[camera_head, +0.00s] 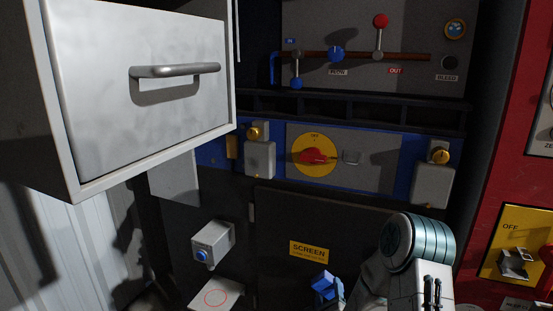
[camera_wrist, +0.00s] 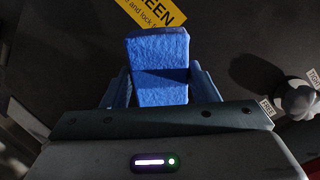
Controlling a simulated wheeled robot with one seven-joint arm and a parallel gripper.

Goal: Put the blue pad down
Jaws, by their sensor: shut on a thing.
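The blue pad (camera_wrist: 158,52) is a block with a rough, fibrous face, held between the two fingers of my gripper (camera_wrist: 160,88) in the wrist view. My gripper is shut on it. In the head view the blue pad (camera_head: 323,284) shows small at the bottom centre, in front of the dark panel with the yellow SCREEN label (camera_head: 309,252). My gripper's fingers are barely visible there, and the picture's lower edge cuts off what is below. I cannot tell whether the pad touches any surface.
A pale plate with a red circle (camera_head: 216,298) lies left of the pad, below a grey box with a blue button (camera_head: 212,243). A red panel (camera_head: 525,160) stands at right. A knob (camera_wrist: 298,100) is right of my gripper.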

